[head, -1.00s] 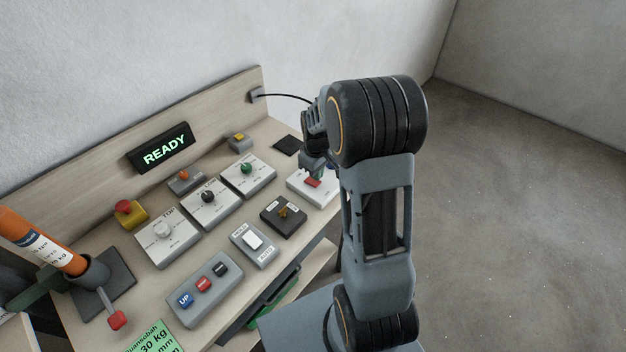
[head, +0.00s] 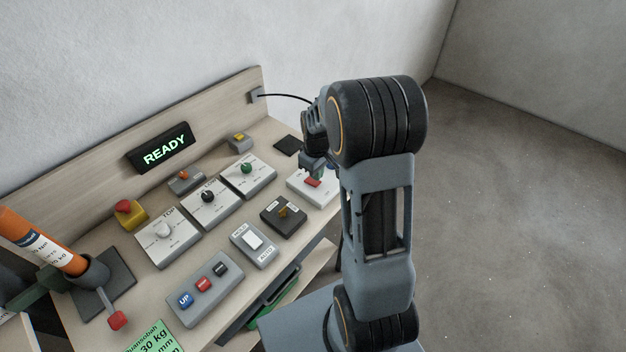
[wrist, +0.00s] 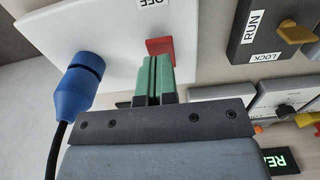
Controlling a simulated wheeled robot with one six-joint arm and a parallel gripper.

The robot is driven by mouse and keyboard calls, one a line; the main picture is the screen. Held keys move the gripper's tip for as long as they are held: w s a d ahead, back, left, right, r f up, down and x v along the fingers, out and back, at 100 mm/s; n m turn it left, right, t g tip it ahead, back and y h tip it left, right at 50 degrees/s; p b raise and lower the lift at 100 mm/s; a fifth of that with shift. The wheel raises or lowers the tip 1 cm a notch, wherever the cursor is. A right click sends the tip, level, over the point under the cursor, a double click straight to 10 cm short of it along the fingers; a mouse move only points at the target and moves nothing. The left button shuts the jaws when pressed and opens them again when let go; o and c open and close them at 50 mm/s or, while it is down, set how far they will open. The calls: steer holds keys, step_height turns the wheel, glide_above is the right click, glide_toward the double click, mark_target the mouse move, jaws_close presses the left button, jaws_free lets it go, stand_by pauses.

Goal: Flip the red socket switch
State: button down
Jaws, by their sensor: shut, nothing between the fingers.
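The red socket switch (head: 313,183) sits on a white socket plate (head: 298,188) at the right end of the bench. In the wrist view the red switch (wrist: 160,46) shows just beyond my fingertips, with an "OFF" label on the white plate (wrist: 110,28) near it. My gripper (wrist: 155,60) is shut, its green fingers together and empty. The fingertips overlap the lower edge of the switch in that view; I cannot tell whether they touch it. In the head view my gripper (head: 317,172) is right at the switch, partly hidden by my arm.
A black RUN/LOCK switch (head: 284,214) and a grey HOLD/AUTO rocker (head: 254,243) stand close by. White dial boxes (head: 248,176) lie to the left. A display (head: 162,148) reads READY.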

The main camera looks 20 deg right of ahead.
mark_target(316, 183)
steer(key=shift+f+b, duration=1.05)
steer(key=shift+f, duration=0.3)
stand_by(0.6)
steer(key=shift+r, duration=0.15)
steer(key=shift+r+p, duration=2.6)
steer(key=shift+r, duration=0.8)
